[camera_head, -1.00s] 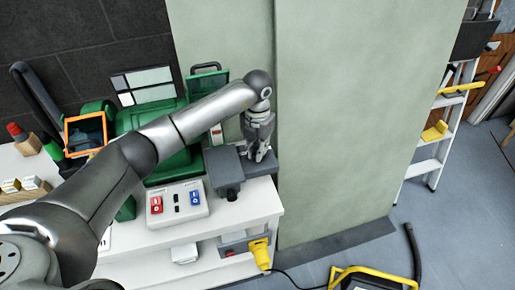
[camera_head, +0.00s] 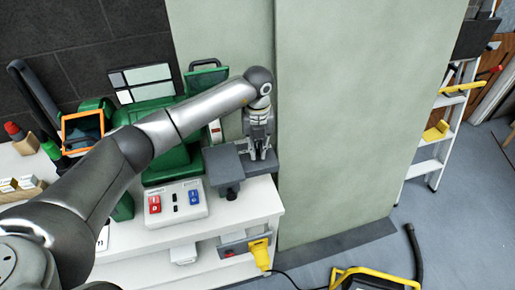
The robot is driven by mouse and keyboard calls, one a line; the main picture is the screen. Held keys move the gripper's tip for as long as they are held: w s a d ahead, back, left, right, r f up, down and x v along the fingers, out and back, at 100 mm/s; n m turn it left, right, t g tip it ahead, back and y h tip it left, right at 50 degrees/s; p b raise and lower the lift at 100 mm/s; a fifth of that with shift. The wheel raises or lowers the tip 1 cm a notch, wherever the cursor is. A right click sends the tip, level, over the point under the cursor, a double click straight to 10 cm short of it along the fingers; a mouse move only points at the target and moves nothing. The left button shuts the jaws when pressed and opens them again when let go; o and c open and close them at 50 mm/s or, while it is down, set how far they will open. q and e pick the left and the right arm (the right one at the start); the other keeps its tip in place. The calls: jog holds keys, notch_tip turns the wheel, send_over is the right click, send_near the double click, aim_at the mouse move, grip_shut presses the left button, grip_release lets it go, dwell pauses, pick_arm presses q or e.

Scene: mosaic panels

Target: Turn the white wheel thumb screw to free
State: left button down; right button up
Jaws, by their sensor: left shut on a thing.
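My left arm reaches in from the left across the bench. My left gripper (camera_head: 258,152) points down at the right end of the bench, behind and beside a dark grey block-like fixture (camera_head: 226,163). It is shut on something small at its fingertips. I cannot make out the white wheel thumb screw; the gripper and its size in the picture hide it. My right gripper is not in view.
A green machine (camera_head: 165,155) stands behind my arm. A white control box with red and blue switches (camera_head: 177,204) sits on the white bench (camera_head: 255,205). A pale green wall panel (camera_head: 350,120) rises close right of the gripper. A ladder (camera_head: 428,165) stands at right.

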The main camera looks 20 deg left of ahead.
aim_at(257, 149)
pick_arm(q)
jog(key=n, duration=0.5)
jog(key=shift+n, duration=0.3)
jog(key=n, duration=0.5)
jog(key=shift+w+r, duration=0.1)
jog(key=shift+n, duration=0.4)
jog(key=c, duration=1.5)
grip_release()
notch_tip(257, 149, up, 12)
jog(key=shift+f, duration=0.1)
